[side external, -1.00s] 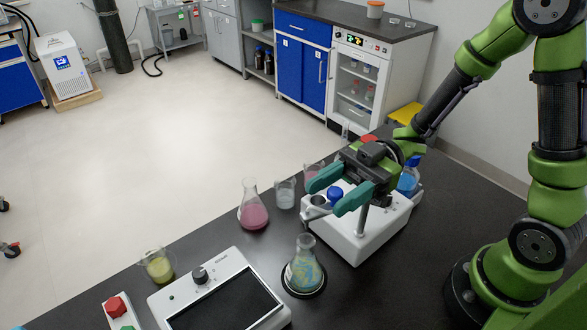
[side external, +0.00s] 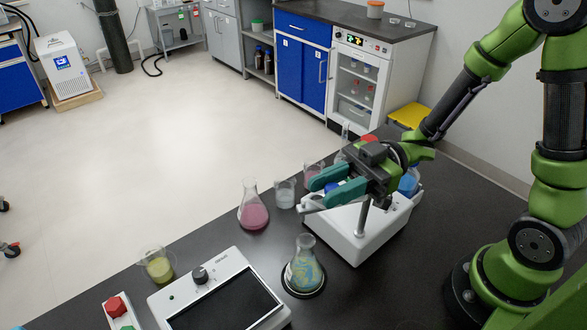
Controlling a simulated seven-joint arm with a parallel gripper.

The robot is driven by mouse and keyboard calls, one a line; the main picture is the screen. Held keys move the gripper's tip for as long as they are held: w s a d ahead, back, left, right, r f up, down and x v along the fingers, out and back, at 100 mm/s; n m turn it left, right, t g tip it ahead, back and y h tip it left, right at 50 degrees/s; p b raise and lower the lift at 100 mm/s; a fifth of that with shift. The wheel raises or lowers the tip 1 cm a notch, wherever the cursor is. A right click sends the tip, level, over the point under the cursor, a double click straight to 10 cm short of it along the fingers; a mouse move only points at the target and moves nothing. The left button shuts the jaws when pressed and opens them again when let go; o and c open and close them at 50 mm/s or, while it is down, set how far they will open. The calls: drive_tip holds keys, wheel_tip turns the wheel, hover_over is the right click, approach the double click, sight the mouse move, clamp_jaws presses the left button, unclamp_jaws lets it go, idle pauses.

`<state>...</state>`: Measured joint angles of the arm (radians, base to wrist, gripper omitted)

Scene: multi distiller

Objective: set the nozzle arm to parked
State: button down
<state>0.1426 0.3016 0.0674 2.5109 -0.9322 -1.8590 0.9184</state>
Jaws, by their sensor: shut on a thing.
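The nozzle arm (side external: 310,204) is a grey bar on a post (side external: 361,218) at the front of a white dispenser box (side external: 350,241), on the black bench. Its end shows below my fingertips and points left; the rest is largely hidden by my gripper. A blue knob (side external: 332,187) shows between the fingers. My gripper (side external: 324,189), with teal fingers, is shut on the blue knob from the right. Whether the knob is fixed to the nozzle arm is hard to tell.
A flask with blue-yellow liquid (side external: 304,270) stands on a round dark base in front of the box. A pink flask (side external: 253,212), a beaker (side external: 285,194) and a yellow-green beaker (side external: 159,267) stand left. A control panel (side external: 240,262) lies at the front.

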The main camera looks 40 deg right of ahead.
drive_tip(key=c, duration=0.9)
unclamp_jaws()
drive_tip(key=shift+d, duration=0.1)
drive_tip(key=d, duration=0.5)
drive_tip(key=s+d, duration=0.1)
drive_tip(key=d, duration=0.5)
drive_tip(key=s+d, duration=0.1)
drive_tip(key=d, duration=0.4)
drive_tip(key=shift+s+d, duration=0.1)
drive_tip(key=shift+d, duration=0.2)
